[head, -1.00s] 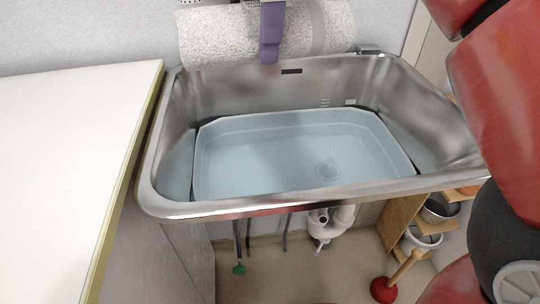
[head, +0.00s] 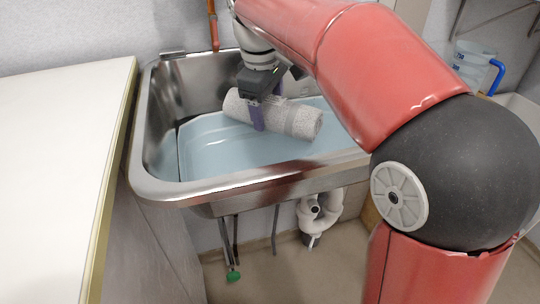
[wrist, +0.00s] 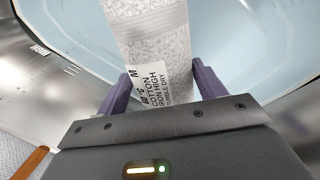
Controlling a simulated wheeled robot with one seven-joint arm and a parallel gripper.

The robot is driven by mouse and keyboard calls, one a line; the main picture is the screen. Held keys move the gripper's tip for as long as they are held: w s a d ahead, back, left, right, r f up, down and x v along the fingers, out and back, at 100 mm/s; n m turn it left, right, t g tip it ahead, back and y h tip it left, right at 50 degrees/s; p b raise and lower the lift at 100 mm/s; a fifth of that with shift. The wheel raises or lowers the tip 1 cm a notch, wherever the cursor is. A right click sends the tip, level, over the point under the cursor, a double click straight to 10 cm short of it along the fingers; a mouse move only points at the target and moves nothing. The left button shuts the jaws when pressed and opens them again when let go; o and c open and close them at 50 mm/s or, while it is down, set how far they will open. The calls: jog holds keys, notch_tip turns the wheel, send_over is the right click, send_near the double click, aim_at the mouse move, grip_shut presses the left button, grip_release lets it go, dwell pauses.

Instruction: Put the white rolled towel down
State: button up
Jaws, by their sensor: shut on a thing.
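The white rolled towel (head: 304,122) is a speckled white cylinder lying crosswise in my gripper (head: 262,118). My gripper's purple fingers are shut on the towel near its middle. In the head view the towel hangs over the light blue tub (head: 235,152) inside the steel basin (head: 165,190). I cannot tell whether its underside touches the tub. In the wrist view the towel (wrist: 155,40) runs away from between the two fingers (wrist: 163,88), with a printed care label facing me. The tub's blue floor shows on both sides of it.
A white counter (head: 60,150) stands left of the basin. A clear jug with a blue handle (head: 480,68) is at the far right. White drain pipes (head: 318,212) hang below the basin. My red arm hides the basin's right side. The tub's front left is clear.

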jog(key=x, duration=0.3)
jog(key=s+b+x, duration=0.1)
jog(key=x, duration=0.3)
jog(key=s+a+x, duration=0.1)
jog(key=x, duration=0.3)
jog(key=shift+f+b, duration=0.35)
jog(key=shift+b, duration=0.05)
jog(key=shift+f, duration=0.1)
jog(key=o, duration=1.1)
jog(key=p+v, duration=0.2)
jog(key=v, duration=1)
